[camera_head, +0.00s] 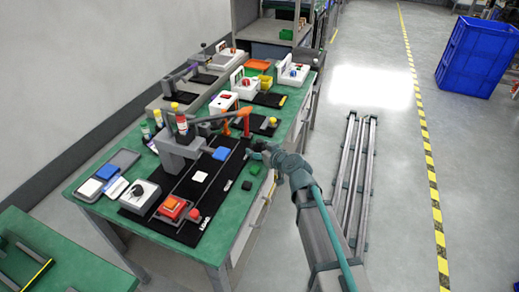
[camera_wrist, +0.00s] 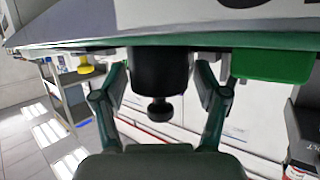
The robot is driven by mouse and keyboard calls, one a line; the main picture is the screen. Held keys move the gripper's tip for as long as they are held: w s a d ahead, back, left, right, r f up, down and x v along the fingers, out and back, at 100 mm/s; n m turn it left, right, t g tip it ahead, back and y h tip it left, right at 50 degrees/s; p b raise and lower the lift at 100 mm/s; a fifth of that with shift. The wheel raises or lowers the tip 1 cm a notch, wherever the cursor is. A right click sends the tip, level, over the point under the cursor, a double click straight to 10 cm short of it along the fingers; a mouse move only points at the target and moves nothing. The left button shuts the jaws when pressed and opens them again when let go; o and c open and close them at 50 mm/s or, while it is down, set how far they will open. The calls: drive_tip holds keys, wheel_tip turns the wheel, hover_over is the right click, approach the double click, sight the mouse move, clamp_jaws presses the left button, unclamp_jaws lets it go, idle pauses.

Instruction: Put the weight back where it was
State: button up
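The weight (camera_wrist: 160,72) is a black cylinder with a small round knob. In the wrist view, which looks upside down, it is between the two fingers of my gripper (camera_wrist: 162,75), knob away from the table. Both fingers are drawn in against its sides. Its flat end is close to the green table top; I cannot tell whether it touches. In the head view my gripper (camera_head: 258,148) is at the right edge of the green table (camera_head: 226,256), and the weight is hardly distinguishable there.
A green block (camera_wrist: 272,65) is close beside the weight; it also shows in the head view (camera_head: 254,168). A black mat (camera_head: 185,232) carries a grey stand (camera_head: 178,150), a white square (camera_head: 200,176) and a red-topped box (camera_head: 173,208).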

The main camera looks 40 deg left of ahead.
drive_tip(key=shift+r, duration=0.15)
drive_tip(key=b+v, duration=0.1)
drive_tip(key=v, duration=1.1)
drive_tip(key=w+d+f+m+g+h, duration=0.1)
drive_tip(key=d+f+m+h, duration=0.1)
drive_tip(key=d+f, duration=0.55)
drive_tip(key=w+d+f+m+h, duration=0.15)
drive_tip(key=d+f, duration=0.35)
drive_tip(key=f, duration=0.6)
drive_tip(key=s+d+f+m+g+h, duration=0.1)
drive_tip(key=s+d+f+m+h, duration=0.15)
drive_tip(key=d+f, duration=0.6)
drive_tip(key=s+d+f+m+g+h, duration=0.1)
drive_tip(key=s+d+f+g+h, duration=0.15)
drive_tip(key=d+f, duration=0.6)
drive_tip(key=s+d+f+m+g+h, duration=0.1)
drive_tip(key=s+d+f+m+g, duration=0.1)
drive_tip(key=s+d+f, duration=0.2)
drive_tip(key=s+d+f+m+g+h, duration=0.2)
drive_tip(key=s+d+f, duration=0.3)
drive_tip(key=s+d, duration=0.6)
drive_tip(key=s+d+f+m+g+h, duration=0.1)
drive_tip(key=s+d+f+m+g, duration=0.2)
drive_tip(key=s+d+f, duration=0.2)
drive_tip(key=s+d, duration=0.3)
drive_tip(key=s, duration=0.4)
drive_tip(key=shift+s+d, duration=0.25)
drive_tip(key=shift+s, duration=0.15)
drive_tip(key=shift+h, duration=0.25)
